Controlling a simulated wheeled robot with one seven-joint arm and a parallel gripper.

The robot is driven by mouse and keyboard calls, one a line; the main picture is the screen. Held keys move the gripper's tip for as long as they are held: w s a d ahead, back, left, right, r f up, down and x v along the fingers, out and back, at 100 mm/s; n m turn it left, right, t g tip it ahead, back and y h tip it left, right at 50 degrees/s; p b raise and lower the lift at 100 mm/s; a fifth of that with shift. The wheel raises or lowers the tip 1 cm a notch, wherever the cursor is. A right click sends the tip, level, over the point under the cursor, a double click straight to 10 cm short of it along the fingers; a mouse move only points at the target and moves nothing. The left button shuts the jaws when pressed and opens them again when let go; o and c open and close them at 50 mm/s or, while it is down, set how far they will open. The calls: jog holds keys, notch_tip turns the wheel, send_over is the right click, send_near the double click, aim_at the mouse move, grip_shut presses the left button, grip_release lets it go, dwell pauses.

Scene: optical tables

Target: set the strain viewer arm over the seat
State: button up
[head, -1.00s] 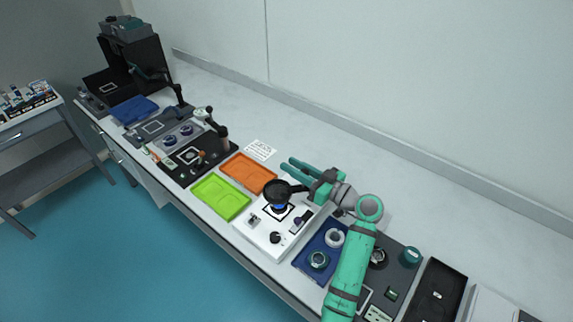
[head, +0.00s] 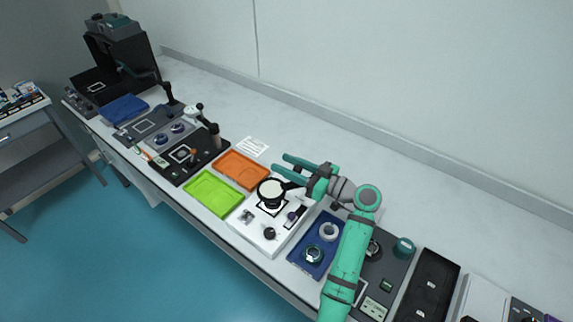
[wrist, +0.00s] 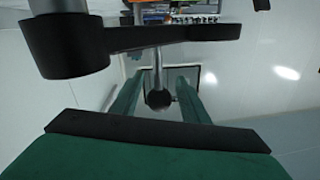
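The strain viewer (head: 272,192) is a round black-rimmed disc with a pale, lit face. It stands over the white base unit (head: 246,231) in the head view. Its short dark arm (head: 293,186) runs right toward my gripper (head: 282,163). The seat is hidden beneath the disc apart from parts of a black square outline. My gripper is open, its green fingers apart and pointing left, just behind and above the viewer arm. The wrist view shows the fingers (wrist: 157,100) apart with a dark knob on a rod between them; contact cannot be told.
A green tray (head: 190,184) and an orange tray (head: 230,158) lie left of the unit. A blue tray (head: 298,256) with round parts lies to its right. A printed card (head: 253,146) lies behind. The bench along the wall is clear.

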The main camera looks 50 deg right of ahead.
jog(key=s+d, duration=0.2)
jog(key=s, duration=0.8)
jog(key=shift+s, duration=0.3)
dwell(0.4)
